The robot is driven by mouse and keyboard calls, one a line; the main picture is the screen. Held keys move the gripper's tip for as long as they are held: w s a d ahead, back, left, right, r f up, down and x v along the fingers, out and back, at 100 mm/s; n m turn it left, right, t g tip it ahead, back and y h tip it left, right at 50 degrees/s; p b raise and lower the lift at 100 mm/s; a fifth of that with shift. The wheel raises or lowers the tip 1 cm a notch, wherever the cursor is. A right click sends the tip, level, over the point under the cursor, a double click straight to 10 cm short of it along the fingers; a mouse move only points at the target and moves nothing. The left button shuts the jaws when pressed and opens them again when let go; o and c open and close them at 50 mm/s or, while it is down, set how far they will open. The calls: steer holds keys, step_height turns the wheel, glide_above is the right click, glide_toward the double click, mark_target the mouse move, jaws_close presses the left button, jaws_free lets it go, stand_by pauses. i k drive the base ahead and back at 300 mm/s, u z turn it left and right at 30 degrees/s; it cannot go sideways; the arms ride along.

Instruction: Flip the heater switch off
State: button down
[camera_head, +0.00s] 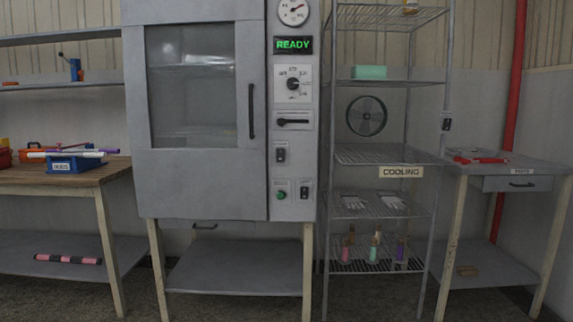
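A grey oven cabinet (195,185) stands left of centre with its glass door shut. Its control panel runs down the right side. A small dark switch (281,153) on a pale plate sits below a black lever handle (293,122). Another dark switch (304,190) sits lower right, beside a green button (281,195). Their labels are too small to read, so I cannot tell which is the heater switch or its position. A green READY display (293,45) is lit, with a dial knob (293,84) below. My gripper is not in view.
A wire cooling rack (385,154) stands right of the oven, with a small box (446,122) on its post. A wooden workbench (50,180) is at left, and a grey table (540,166) at right. Some floor (230,308) shows along the bottom.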

mark_target(281, 152)
steer(key=z, duration=0.25)
steer(key=i, duration=1.2)
steer(key=u, duration=0.9)
